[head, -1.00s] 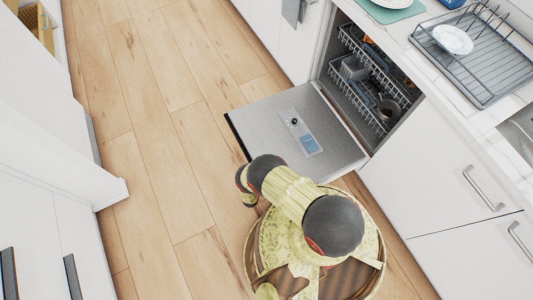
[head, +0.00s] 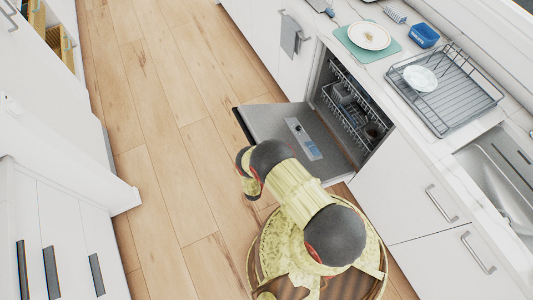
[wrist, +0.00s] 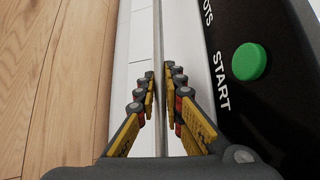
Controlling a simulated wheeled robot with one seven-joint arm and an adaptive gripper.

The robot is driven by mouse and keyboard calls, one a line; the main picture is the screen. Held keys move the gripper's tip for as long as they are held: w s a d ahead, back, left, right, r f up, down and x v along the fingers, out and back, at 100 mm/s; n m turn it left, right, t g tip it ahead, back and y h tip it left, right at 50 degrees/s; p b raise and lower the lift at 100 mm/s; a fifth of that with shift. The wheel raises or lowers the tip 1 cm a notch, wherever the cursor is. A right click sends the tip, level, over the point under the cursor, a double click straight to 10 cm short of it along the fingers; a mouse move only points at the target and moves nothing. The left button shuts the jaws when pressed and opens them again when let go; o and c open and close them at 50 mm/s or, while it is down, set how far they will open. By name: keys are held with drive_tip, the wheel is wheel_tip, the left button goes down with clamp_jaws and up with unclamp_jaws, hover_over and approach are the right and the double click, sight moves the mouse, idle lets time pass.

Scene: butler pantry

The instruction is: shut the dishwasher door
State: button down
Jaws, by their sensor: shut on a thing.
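The dishwasher door (head: 267,122) is open in the head view, its grey inner face turned up and its dark front edge out over the floor. A detergent dispenser panel (head: 303,138) sits on that face. My gripper (wrist: 161,80) is shut on the edge of the door (wrist: 143,40) in the wrist view, one finger on each side. A black control strip with a green START button (wrist: 249,62) lies just right of the fingers. In the head view my arm hides the near corner of the door, and the fingers cannot be made out.
The dishwasher's racks (head: 350,112) hold dishes inside the opening. A dish rack (head: 445,90) and a plate (head: 369,36) on a green mat stand on the counter above. A towel (head: 291,36) hangs on the cabinet beyond. Wood floor (head: 185,140) is clear left of the door.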

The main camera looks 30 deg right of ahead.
drive_tip(key=d+r+p, duration=0.2)
drive_tip(key=r+p, duration=0.1)
drive_tip(key=r, duration=0.1)
drive_tip(key=d+r+m+y+p, duration=0.1)
drive_tip(key=d+r+p, duration=0.1)
drive_tip(key=r+p, duration=0.2)
drive_tip(key=d+r+g+y+p, duration=0.1)
drive_tip(key=d+r+p, duration=0.2)
drive_tip(key=r+p, duration=0.1)
drive_tip(key=shift+s+r+m, duration=0.1)
drive_tip(key=shift+r+m, duration=0.3)
drive_tip(key=shift+r, duration=0.15)
drive_tip(key=d+r+y, duration=0.1)
drive_tip(key=d+r, duration=0.5)
drive_tip(key=d, duration=0.4)
drive_tip(key=d+r+m+y, duration=0.1)
drive_tip(key=d+r, duration=0.5)
drive_tip(key=d, duration=0.4)
drive_tip(key=d+r+p, duration=0.1)
drive_tip(key=d+r, duration=0.4)
drive_tip(key=d, duration=0.6)
drive_tip(key=shift+r+m+g+y, duration=0.3)
drive_tip(key=shift+r+g+y, duration=0.1)
drive_tip(key=shift+r, duration=0.1)
drive_tip(key=c, duration=2.2)
unclamp_jaws()
drive_tip(key=shift+d, duration=0.25)
drive_tip(key=shift+o, duration=0.2)
drive_tip(key=shift+a, duration=0.15)
